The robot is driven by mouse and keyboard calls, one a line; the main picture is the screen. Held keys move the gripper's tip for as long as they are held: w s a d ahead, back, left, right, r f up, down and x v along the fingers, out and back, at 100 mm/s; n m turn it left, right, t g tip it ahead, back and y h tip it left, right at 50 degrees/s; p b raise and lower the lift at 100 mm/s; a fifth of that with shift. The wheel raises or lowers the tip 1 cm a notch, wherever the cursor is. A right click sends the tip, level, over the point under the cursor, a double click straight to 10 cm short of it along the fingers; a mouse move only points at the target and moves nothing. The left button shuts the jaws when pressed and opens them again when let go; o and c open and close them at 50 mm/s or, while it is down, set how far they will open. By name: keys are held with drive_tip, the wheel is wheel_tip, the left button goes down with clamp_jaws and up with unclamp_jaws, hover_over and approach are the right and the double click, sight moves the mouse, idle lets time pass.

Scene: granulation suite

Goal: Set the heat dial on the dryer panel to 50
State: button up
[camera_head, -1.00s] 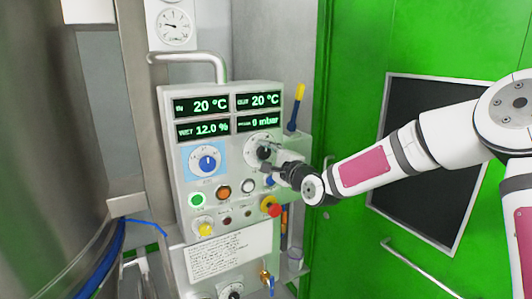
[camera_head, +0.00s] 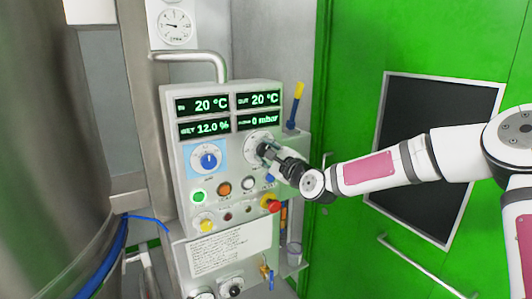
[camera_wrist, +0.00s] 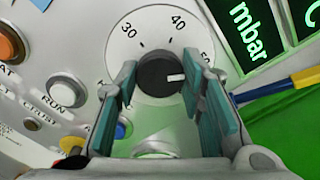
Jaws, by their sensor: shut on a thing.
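The dryer panel (camera_head: 222,175) stands upright with a round white dial plate (camera_head: 254,139) at its upper right. In the wrist view, the dial plate (camera_wrist: 128,45) shows 30, 40 and a partly covered 50. Its black knob (camera_wrist: 152,73) sits between the fingers of my gripper (camera_wrist: 163,92), which is shut on it. The knob's white pointer line points right, toward the right finger, close to the 50 side. The right finger covers the scale there, so the exact reading is hidden. In the head view my gripper (camera_head: 264,149) covers the knob.
A blue knob (camera_head: 208,160) on a light-blue plate lies left of the dial. Lit buttons, including a green one (camera_head: 198,196), and a red emergency stop (camera_head: 273,206) sit below. Green displays (camera_head: 204,104) are above. A yellow-handled tool (camera_head: 297,97) stands at the panel's right edge.

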drive_tip(key=o, duration=1.1)
drive_tip(key=shift+o, duration=0.2)
drive_tip(key=v, duration=1.2)
drive_tip(key=shift+f, duration=0.1)
